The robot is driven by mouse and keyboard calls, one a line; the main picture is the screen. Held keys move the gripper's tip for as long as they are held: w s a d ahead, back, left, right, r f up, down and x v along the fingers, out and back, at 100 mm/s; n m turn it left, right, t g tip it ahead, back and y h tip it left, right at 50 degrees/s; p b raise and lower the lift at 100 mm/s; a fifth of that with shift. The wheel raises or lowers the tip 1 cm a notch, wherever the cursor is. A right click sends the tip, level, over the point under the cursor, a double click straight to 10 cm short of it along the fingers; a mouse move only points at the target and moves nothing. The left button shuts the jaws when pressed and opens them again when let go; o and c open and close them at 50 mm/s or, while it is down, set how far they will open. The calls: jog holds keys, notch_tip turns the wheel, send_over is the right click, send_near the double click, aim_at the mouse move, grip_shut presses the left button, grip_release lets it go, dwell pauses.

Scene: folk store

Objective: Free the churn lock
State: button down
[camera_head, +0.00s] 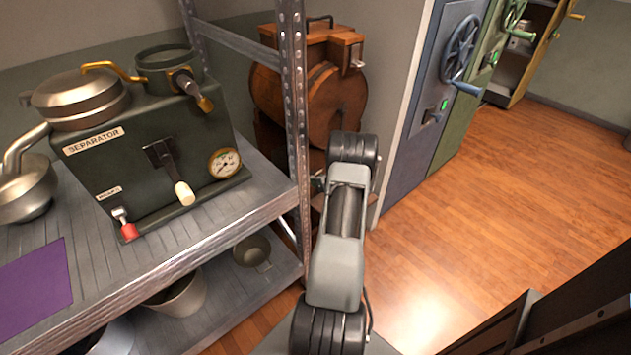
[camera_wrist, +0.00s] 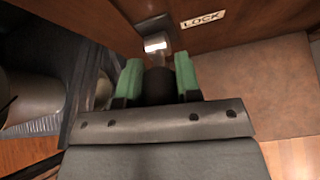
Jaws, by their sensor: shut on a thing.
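The wooden churn (camera_head: 330,95) stands behind the metal shelf post, with a latch on its upper right. In the wrist view, a plate reading LOCK (camera_wrist: 202,20) is on the churn's brown wood (camera_wrist: 230,40). A lock handle (camera_wrist: 158,86) with a dark grip and a bright metal end sits just left of and below the plate. My gripper (camera_wrist: 158,75) has its green fingers on both sides of the dark grip, shut on it. In the head view my arm hides most of the gripper and the handle.
A separator (camera_head: 150,150) stands on the metal shelf (camera_head: 270,185) at left, close to my arm. Pots sit on the lower shelf. A blue door with a handwheel (camera_head: 461,48) is at right. The wooden floor (camera_head: 480,200) there is clear.

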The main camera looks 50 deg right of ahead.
jog(key=c, duration=0.8)
grip_release()
jog(key=p+v, duration=0.2)
jog(key=v, duration=1.1)
jog(key=shift+s+r, duration=0.25)
jog(key=shift+s, duration=0.05)
